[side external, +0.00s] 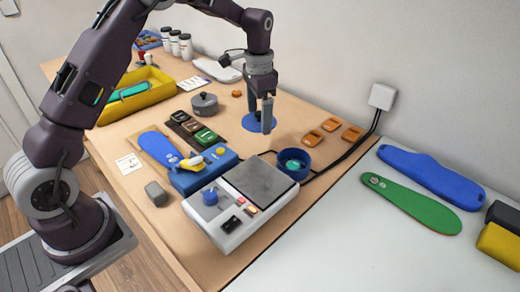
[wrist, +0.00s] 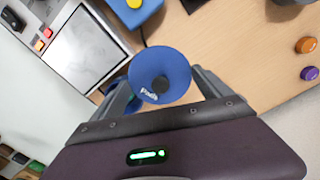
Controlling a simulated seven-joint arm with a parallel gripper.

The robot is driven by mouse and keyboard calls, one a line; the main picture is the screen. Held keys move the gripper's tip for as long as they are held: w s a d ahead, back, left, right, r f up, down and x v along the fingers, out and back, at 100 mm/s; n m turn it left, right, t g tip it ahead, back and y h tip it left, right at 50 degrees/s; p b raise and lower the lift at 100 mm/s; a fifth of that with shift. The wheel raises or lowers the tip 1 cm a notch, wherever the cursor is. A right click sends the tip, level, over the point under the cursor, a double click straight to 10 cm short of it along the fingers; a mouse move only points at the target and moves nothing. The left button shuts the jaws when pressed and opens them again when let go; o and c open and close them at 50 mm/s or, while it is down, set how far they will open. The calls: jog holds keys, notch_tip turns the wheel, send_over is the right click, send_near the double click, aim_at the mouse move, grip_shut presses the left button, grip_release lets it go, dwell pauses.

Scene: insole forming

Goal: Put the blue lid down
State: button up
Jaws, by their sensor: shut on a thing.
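The blue lid (wrist: 160,66) is a round disc with a dark knob and white lettering, seen face-on in the wrist view. In the side view the lid (side external: 251,123) is partly hidden behind my fingers. My gripper (side external: 267,122) points down and is shut on the lid; its fingers (wrist: 163,95) flank the lid in the wrist view. Where the fingertips touch it is not clear, nor whether the lid touches the table. A round blue open container (side external: 307,172) with teal contents stands to the right and nearer the camera.
A grey-white machine with a flat plate (side external: 258,180) stands in front, with a blue device (side external: 189,182) to its left. A grey lidded pot (side external: 204,105) and coloured blocks (side external: 190,127) are left of the lid. Orange pieces (side external: 331,124) lie to its right, near a cable.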

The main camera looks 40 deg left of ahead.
aim_at(256, 151)
jog(key=f, duration=0.7)
jog(key=a+f, duration=0.1)
jog(key=f, duration=0.2)
jog(key=shift+s+f, duration=0.15)
jog(key=shift+f, duration=0.05)
jog(key=o, duration=1.1)
jog(key=shift+f, duration=0.1)
jog(key=shift+o, duration=0.2)
notch_tip(256, 151, up, 12)
jog(key=shift+r, duration=0.1)
jog(key=shift+s+d+r, duration=0.1)
jog(key=shift+r, duration=0.3)
jog(key=s+d+r+n+t, duration=0.1)
jog(key=s+d+r, duration=0.2)
jog(key=s+r, duration=0.5)
jog(key=s+d+r+n+t, duration=0.2)
jog(key=s+r, duration=0.5)
jog(key=s+d+n+t, duration=0.1)
jog(key=s, duration=0.8)
jog(key=s+d+f+t, duration=0.1)
jog(key=s+d, duration=0.1)
jog(key=s, duration=0.7)
jog(key=shift+f+n+t, duration=0.3)
jog(key=shift+n, duration=0.1)
